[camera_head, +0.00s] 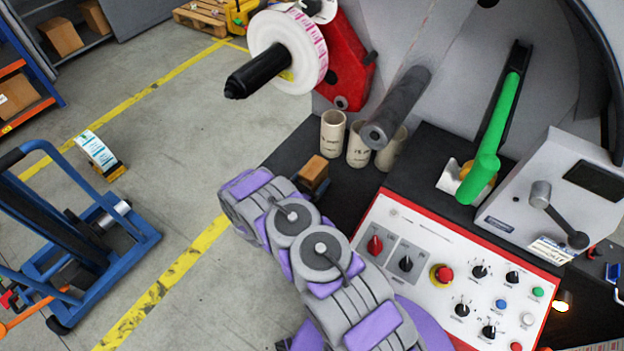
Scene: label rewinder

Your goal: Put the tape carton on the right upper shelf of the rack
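A small brown carton-like block (314,170) is at the left edge of the black machine table, just beyond my arm; I cannot tell whether it is the tape carton or whether my gripper touches it. My purple and grey arm reaches up from the bottom middle. Its far end, with my gripper (245,195), is over the table edge and floor; its fingers cannot be made out. A blue and orange rack (48,75) is cut off at the left edge, with a brown carton (15,96) on a shelf. Its right upper shelf cannot be identified.
Cardboard tubes (333,133) stand on the table beside a grey roller (396,108). A label roll (288,50) hangs on the machine. A control panel (455,270) is at right. Grey shelving (75,50) holds cartons.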

